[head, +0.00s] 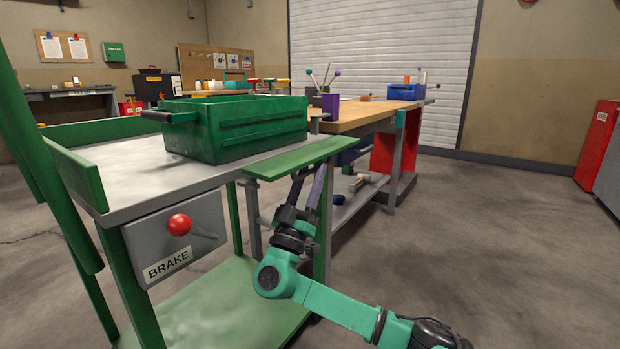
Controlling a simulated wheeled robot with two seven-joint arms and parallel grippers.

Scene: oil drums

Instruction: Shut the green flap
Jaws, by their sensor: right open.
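The green flap (295,158) is a narrow green panel at the right edge of the cart's grey top. It stands out from that edge, looking roughly level. My right gripper (311,175) points upward just under the flap, its two purple fingers apart with nothing seen between them. The fingertips are close to the flap's underside; I cannot tell whether they touch it. My left gripper is not in view.
A green crate (240,128) stands on the cart's top (150,185). A red brake knob (179,225) sticks out of the cart's front box. Behind is a wooden workbench (355,115) with tools. The floor (480,250) at right is clear.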

